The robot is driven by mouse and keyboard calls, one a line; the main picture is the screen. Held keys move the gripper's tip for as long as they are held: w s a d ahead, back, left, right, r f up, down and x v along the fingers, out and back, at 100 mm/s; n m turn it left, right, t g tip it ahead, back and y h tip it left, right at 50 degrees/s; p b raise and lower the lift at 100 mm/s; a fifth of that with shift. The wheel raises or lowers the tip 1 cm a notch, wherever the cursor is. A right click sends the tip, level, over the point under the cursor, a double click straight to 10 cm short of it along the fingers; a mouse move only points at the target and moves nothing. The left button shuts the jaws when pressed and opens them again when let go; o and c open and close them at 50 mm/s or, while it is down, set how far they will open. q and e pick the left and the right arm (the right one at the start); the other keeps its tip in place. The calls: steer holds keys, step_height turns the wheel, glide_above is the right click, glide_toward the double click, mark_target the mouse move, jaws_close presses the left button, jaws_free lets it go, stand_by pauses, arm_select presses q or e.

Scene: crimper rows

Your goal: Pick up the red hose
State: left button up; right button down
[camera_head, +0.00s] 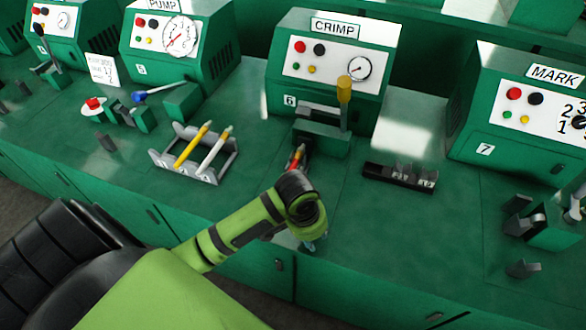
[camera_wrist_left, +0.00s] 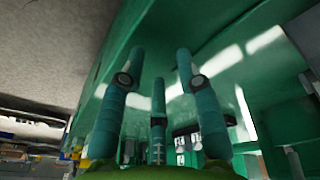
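A short red piece, likely the red hose (camera_head: 297,156), shows just in front of the crimp machine's fixture, with its near end hidden behind my left wrist. My left gripper (camera_head: 312,244) is mostly hidden under that wrist, low near the bench's front edge. In the left wrist view its teal fingers (camera_wrist_left: 157,68) stand spread apart with nothing seen between them. I cannot make out the red hose in that view. My right gripper is not in view.
The CRIMP machine (camera_head: 333,60) with a yellow-topped lever (camera_head: 344,92) is behind. A dark labelled block (camera_head: 400,177) lies right. The bench between block and right fixture is clear.

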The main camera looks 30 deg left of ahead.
mark_target(294, 168)
arm_select(q)
steer(key=w+a+r, duration=0.1)
steer(key=w+a, duration=0.1)
steer(key=w+a+r+n, duration=0.1)
steer(key=w+a, duration=0.1)
steer(key=w, duration=0.1)
steer(key=w+a+r+n+g+y, duration=0.1)
steer(key=w+a, duration=0.1)
steer(key=w, duration=0.1)
steer(key=shift+w+a+r, duration=0.1)
steer(key=shift+w+r, duration=0.05)
steer(key=shift+r, duration=0.15)
steer(key=w+a+r+n, duration=0.1)
steer(key=a+r, duration=0.1)
steer(key=w+a+r+n, duration=0.1)
steer(key=w+a+r, duration=0.1)
steer(key=a, duration=0.1)
steer(key=w+a+r+n, duration=0.1)
steer(key=w+a+r, duration=0.1)
steer(key=shift+a+r+g+y, duration=0.3)
steer(key=shift+g, duration=0.1)
steer(key=shift+a+f, duration=0.1)
steer(key=shift+f, duration=0.1)
step_height(294, 168, down, 5)
steer(key=shift+f+p, duration=0.2)
steer(key=shift+p, duration=0.9)
steer(key=shift+f, duration=0.55)
jaws_close()
